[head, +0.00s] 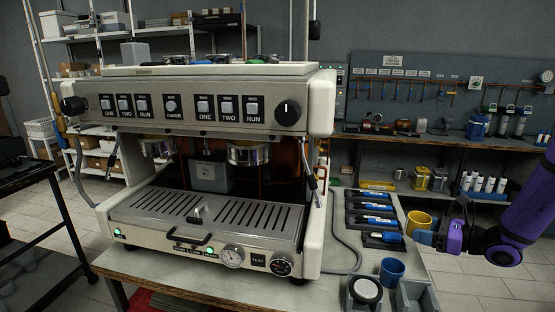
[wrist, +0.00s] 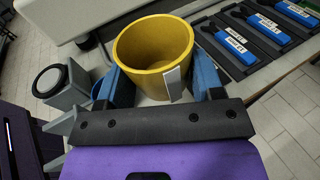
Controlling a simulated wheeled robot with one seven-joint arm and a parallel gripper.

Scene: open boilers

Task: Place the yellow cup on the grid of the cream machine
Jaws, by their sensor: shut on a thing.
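The yellow cup (head: 417,222) is held by my gripper (head: 428,237) to the right of the cream machine in the head view. In the wrist view the yellow cup (wrist: 153,52) sits between the blue fingers of my gripper (wrist: 165,88), its open top visible. The cream machine (head: 317,105) stands on the table at the left and centre. Its slotted grid (head: 245,220) is a flat tray at the front, below two group heads. The cup is apart from the machine, off to its right.
A blue cup (head: 391,271) and a round-topped grey box (head: 365,291) stand at the table's front right. Blue-handled tools (head: 376,220) lie in dark trays beside the machine. A workbench (head: 450,144) is behind.

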